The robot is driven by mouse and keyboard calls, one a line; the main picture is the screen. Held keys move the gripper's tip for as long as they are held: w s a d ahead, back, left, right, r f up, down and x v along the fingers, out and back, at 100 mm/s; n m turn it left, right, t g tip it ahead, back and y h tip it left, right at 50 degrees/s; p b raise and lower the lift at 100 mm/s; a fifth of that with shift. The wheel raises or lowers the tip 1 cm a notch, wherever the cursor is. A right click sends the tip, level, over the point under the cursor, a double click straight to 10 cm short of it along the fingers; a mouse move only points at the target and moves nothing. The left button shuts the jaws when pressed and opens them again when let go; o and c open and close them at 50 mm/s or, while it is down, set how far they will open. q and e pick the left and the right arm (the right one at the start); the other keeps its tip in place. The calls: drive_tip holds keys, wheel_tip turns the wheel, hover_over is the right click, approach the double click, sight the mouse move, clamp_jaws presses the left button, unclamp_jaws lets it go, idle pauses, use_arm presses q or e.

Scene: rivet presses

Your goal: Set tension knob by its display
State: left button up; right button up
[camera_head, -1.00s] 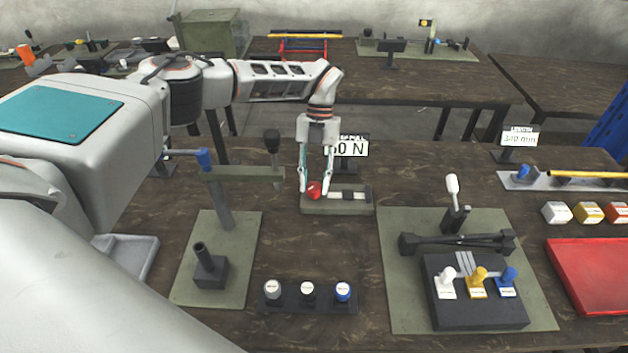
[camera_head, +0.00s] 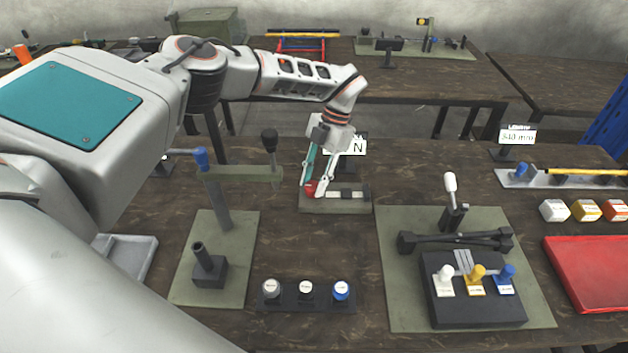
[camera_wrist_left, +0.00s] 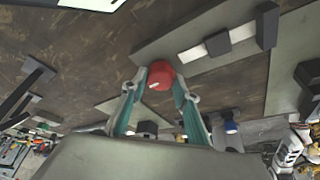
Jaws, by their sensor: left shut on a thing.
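The red tension knob (camera_head: 310,187) sits at the left end of a grey-green base (camera_head: 335,205) with a pale slide strip. My left gripper (camera_head: 313,188) comes down on it from above, tilted, with its fingers on either side of the knob. In the left wrist view the knob (camera_wrist_left: 161,74) is between the two fingertips (camera_wrist_left: 160,84), which are shut on it. The tension display (camera_head: 355,146) stands behind the base. My gripper covers most of it, and only the letter N shows clearly; the number is hidden. My right gripper is not in view.
A lever press (camera_head: 225,175) stands left of the knob. A labelled rack (camera_head: 307,295) lies in front. A green mat (camera_head: 400,300) with a white-handled lever and coloured knobs is at right. A red tray (camera_head: 590,270) and a length display (camera_head: 517,136) are farther right.

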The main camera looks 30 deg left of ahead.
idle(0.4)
use_arm(q)
drive_tip(key=o, duration=1.1)
drive_tip(key=v, duration=1.2)
drive_tip(key=shift+d+f, duration=0.1)
